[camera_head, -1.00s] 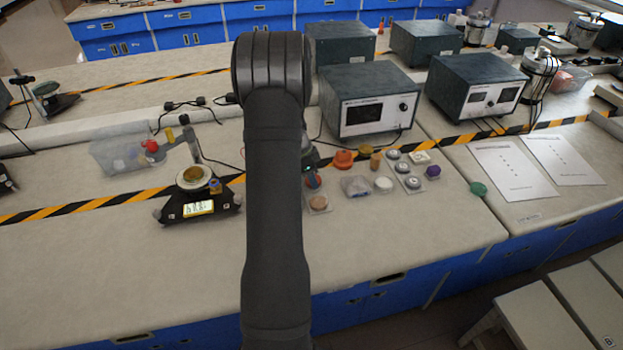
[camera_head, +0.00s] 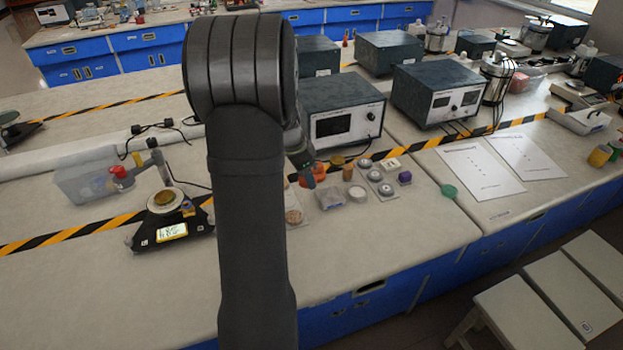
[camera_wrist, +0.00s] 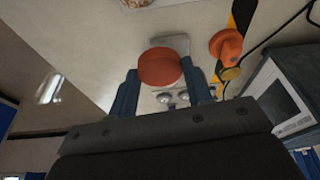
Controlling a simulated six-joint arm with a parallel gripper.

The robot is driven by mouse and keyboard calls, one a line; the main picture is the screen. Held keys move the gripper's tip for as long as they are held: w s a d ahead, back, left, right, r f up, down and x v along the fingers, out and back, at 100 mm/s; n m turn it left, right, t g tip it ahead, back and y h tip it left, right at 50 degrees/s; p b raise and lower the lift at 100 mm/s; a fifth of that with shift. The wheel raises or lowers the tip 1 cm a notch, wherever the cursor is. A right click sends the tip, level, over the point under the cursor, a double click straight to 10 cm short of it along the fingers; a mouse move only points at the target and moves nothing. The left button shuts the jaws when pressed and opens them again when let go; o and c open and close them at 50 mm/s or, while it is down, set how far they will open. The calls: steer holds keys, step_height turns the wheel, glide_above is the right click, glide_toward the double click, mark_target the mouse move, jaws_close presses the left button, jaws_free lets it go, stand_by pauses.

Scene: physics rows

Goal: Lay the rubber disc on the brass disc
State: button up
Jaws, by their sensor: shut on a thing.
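The reddish-orange rubber disc (camera_wrist: 160,67) is held between the two blue fingers of my gripper (camera_wrist: 160,90) in the wrist view. In the head view my gripper (camera_head: 308,178) is partly hidden behind my arm, above the bench beside the orange knobbed object, and I cannot clearly make out the held disc there. A brass-coloured disc (camera_head: 165,197) lies on the pale round pan of the black balance (camera_head: 145,237), left of my arm. The brass disc is not visible in the wrist view.
Right of my gripper are an orange knobbed object (camera_head: 319,169), a clear bag (camera_head: 330,197), a white disc (camera_head: 357,194) and several small weights. Grey instrument boxes (camera_head: 340,112) stand behind. A clear bin (camera_head: 88,178) is behind the balance. Bench in front is clear.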

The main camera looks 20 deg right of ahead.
steer(key=w+a+r+n+t, duration=0.1)
steer(key=w+a+n, duration=0.25)
steer(key=a, duration=0.55)
steer(key=w+a+r+n, duration=0.1)
steer(key=w+a+n, duration=0.3)
steer(key=a, duration=0.6)
step_height(320, 180, up, 3)
steer(key=n+t+y, duration=0.1)
steer(key=n+y, duration=0.1)
steer(key=n, duration=0.3)
glide_above(164, 195)
steer(key=s, duration=0.1)
steer(key=shift+f, duration=0.2)
steer(key=shift+a+f, duration=0.15)
steer(key=shift+a, duration=0.05)
steer(key=shift+t, duration=0.3)
steer(key=shift+f, duration=2.2)
steer(key=shift+f, duration=0.55)
steer(key=o, duration=1.1)
steer(key=shift+c, duration=0.2)
step_height(164, 195, up, 7)
